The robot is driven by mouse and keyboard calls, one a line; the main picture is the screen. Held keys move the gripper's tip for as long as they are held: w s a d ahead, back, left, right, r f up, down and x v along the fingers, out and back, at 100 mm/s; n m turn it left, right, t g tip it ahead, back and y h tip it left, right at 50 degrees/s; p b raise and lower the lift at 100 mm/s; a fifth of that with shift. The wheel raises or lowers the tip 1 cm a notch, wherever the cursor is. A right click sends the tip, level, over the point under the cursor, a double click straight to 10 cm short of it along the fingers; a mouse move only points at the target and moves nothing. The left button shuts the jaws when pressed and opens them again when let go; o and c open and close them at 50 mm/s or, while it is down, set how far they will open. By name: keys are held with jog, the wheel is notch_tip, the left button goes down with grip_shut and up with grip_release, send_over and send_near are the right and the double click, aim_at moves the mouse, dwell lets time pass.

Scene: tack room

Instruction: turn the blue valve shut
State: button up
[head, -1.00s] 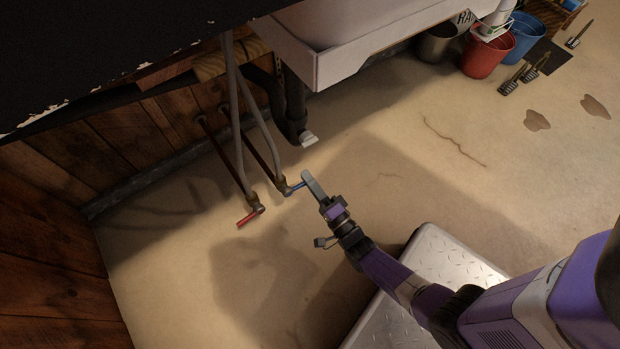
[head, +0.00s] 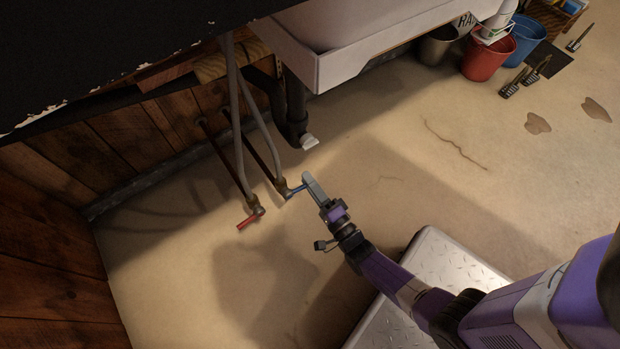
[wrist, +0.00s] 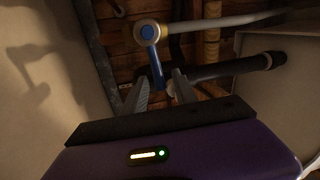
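The blue valve (head: 297,189) is a small blue lever on a brass and metal fitting at the end of a pipe under the sink. In the wrist view the blue lever (wrist: 156,66) hangs from its round hub down toward my gripper. My gripper (head: 309,184) is at the lever's free end in the head view. In the wrist view my gripper (wrist: 162,82) has its fingers apart, one on each side of the lever's tip. A gap seems to show on both sides; I cannot tell if either finger touches it.
A red valve lever (head: 248,220) on a second pipe is close by to the left. A black drain pipe (head: 293,110) and a white sink (head: 345,60) stand above and behind. Red (head: 487,55) and blue (head: 524,40) buckets are far right. The floor around the valves is clear.

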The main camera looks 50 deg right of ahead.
notch_tip(320, 180, up, 20)
jog(key=p, duration=1.1)
